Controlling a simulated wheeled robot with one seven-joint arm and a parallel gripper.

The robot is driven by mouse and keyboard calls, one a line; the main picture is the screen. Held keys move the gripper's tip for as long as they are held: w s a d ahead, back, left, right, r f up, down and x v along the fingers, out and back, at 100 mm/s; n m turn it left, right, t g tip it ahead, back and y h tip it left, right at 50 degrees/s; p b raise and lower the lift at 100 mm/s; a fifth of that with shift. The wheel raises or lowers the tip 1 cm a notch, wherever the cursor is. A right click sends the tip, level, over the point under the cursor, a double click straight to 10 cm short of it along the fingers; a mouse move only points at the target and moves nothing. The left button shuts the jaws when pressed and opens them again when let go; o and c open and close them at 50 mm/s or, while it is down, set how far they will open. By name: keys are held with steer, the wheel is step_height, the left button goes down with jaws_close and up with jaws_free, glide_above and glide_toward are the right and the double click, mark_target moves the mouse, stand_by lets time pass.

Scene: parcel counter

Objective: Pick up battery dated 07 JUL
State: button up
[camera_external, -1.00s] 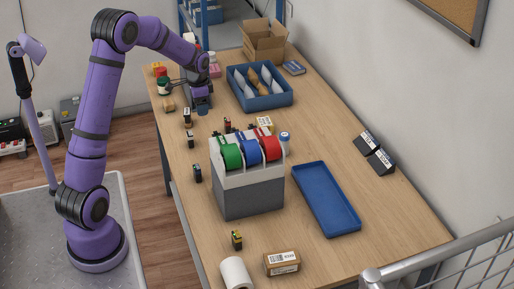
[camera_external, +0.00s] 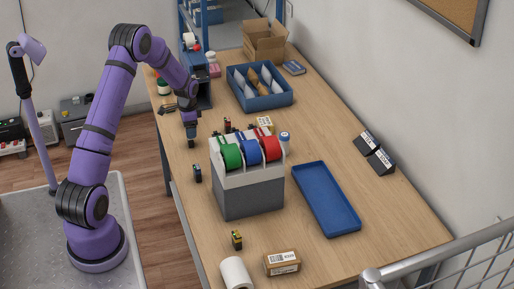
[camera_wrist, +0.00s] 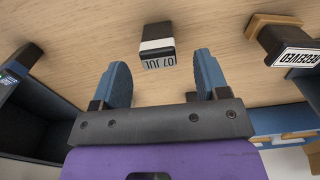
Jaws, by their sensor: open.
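The battery dated 07 JUL (camera_wrist: 158,46) is a small dark block with a white band and a white label reading "07 JUL" upside down in the wrist view. It lies ahead of the gap between my blue fingers, roughly centred, with neither finger seen touching it. My gripper (camera_wrist: 161,62) is open and empty, pointing down at the counter. In the external view, my gripper (camera_external: 190,131) is low over the counter's left side and hides most of what is under it.
A dark block labelled "RECEIVED" (camera_wrist: 290,42) lies right of the battery in the wrist view. A dispenser with green, blue and red rolls (camera_external: 248,190) stands right of my gripper. Another small dark block (camera_external: 197,173) is nearer. A blue tray (camera_external: 326,231) is empty.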

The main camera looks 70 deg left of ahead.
step_height(320, 180, down, 5)
steer(key=shift+s+f, duration=0.1)
steer(key=c, duration=1.1)
